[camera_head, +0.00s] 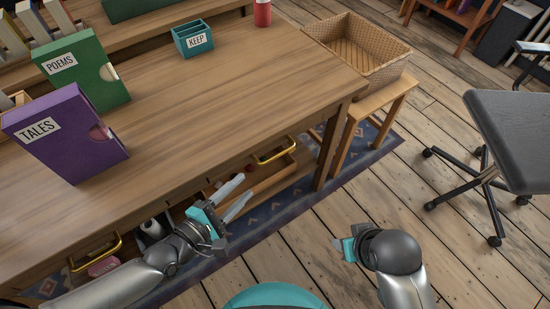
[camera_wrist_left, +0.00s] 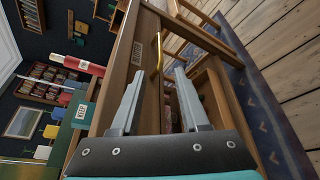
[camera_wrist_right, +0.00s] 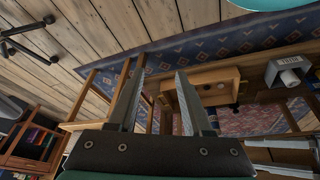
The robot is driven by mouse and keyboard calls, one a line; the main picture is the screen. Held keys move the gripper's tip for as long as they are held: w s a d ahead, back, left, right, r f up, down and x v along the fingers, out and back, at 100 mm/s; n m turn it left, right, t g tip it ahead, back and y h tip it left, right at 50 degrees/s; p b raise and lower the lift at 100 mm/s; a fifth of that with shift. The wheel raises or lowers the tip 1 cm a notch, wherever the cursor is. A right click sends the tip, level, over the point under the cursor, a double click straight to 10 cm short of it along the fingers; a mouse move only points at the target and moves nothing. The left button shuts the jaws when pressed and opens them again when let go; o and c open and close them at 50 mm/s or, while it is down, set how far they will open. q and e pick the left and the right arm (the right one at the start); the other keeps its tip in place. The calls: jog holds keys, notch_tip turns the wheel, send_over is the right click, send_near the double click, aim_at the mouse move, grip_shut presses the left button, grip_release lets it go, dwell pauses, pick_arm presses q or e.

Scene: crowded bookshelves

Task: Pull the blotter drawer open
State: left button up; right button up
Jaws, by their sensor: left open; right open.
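The wooden desk (camera_head: 215,95) has two brass handles along its front: one at the right (camera_head: 275,151) and one at the left (camera_head: 95,252). I cannot tell which belongs to the blotter drawer; the labels are unreadable. My left gripper (camera_head: 243,187) is open and empty, in front of the desk edge, below and left of the right handle. In the left wrist view that handle (camera_wrist_left: 160,52) lies beyond the fingertips, apart from them, beside a small label (camera_wrist_left: 137,50). My right gripper (camera_head: 345,248) is open and empty over the floor, away from the desk; its fingers show in its wrist view (camera_wrist_right: 153,85).
A purple TALES box (camera_head: 65,135), a green POEMS box (camera_head: 85,70) and a teal KEEP box (camera_head: 193,40) stand on the desk. A wicker basket (camera_head: 360,50) sits on a stool at the right. A dark chair (camera_head: 510,135) is farther right. Floor between is free.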

aim_at(271, 160)
pick_arm(q)
jog(key=b+x, duration=0.2)
jog(key=x, duration=0.6)
jog(key=shift+w+f, duration=0.15)
jog(key=b+x, duration=0.1)
jog(key=x, duration=0.3)
jog(key=shift+b+x, duration=0.6)
jog(key=shift+x, duration=0.4)
pick_arm(e)
jog(key=w+a+r+t+y, duration=0.2)
jog(key=w+a+r+t, duration=0.2)
jog(key=shift+a+n, duration=0.2)
jog(key=shift+n, duration=0.1)
pick_arm(q)
jog(key=shift+c, duration=0.2)
grip_shut()
